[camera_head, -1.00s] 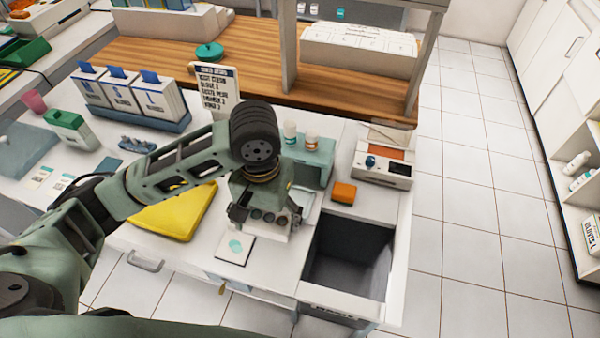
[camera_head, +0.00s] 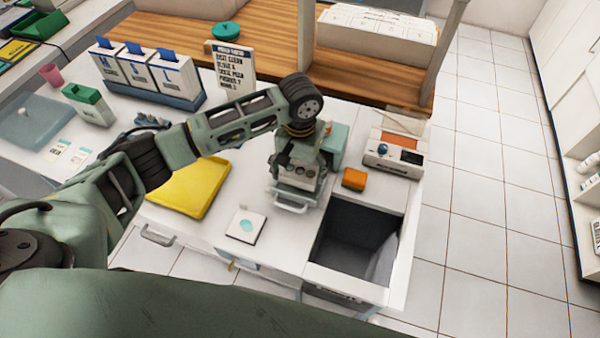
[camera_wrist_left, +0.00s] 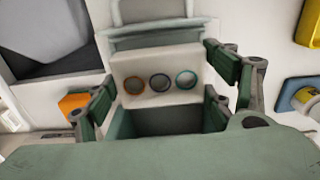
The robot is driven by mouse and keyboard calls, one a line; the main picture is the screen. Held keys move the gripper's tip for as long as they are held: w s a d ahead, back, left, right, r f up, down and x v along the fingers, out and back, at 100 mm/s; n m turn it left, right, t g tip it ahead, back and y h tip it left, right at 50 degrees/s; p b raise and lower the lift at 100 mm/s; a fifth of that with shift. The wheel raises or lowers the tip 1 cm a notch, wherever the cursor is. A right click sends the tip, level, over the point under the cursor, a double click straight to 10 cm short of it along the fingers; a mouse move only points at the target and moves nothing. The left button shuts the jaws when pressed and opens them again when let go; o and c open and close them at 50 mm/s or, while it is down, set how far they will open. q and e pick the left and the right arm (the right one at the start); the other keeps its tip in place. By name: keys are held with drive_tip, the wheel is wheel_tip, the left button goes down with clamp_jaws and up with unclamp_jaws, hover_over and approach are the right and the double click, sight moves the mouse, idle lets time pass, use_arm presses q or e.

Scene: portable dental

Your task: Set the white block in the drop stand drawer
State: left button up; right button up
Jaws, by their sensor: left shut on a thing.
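The white block (camera_wrist_left: 160,84), with three ringed round holes, sits between the fingers of my left gripper (camera_wrist_left: 165,90). In the head view, my left gripper (camera_head: 298,172) is shut on the block at the front of the teal drop stand (camera_head: 337,142). The drop stand drawer (camera_head: 291,207), pale with a bar handle, projects toward me under the gripper. In the wrist view, the drawer (camera_wrist_left: 155,30) lies beyond the block's upper edge. The gripper hides most of the drawer and stand, so I cannot tell whether the block touches the drawer floor. My right gripper is not in view.
An open dark bin (camera_head: 355,240) is at the right front. An orange box (camera_head: 354,179) and a small device (camera_head: 392,155) stand to the right. A yellow tray (camera_head: 190,187) and a white card (camera_head: 246,226) lie to the left and front.

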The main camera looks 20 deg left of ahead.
use_arm(q)
drive_tip(key=shift+f, duration=1.15)
drive_tip(key=o, duration=0.9)
drive_tip(key=shift+f, duration=0.1)
drive_tip(key=shift+c, duration=0.2)
drive_tip(key=o, duration=0.4)
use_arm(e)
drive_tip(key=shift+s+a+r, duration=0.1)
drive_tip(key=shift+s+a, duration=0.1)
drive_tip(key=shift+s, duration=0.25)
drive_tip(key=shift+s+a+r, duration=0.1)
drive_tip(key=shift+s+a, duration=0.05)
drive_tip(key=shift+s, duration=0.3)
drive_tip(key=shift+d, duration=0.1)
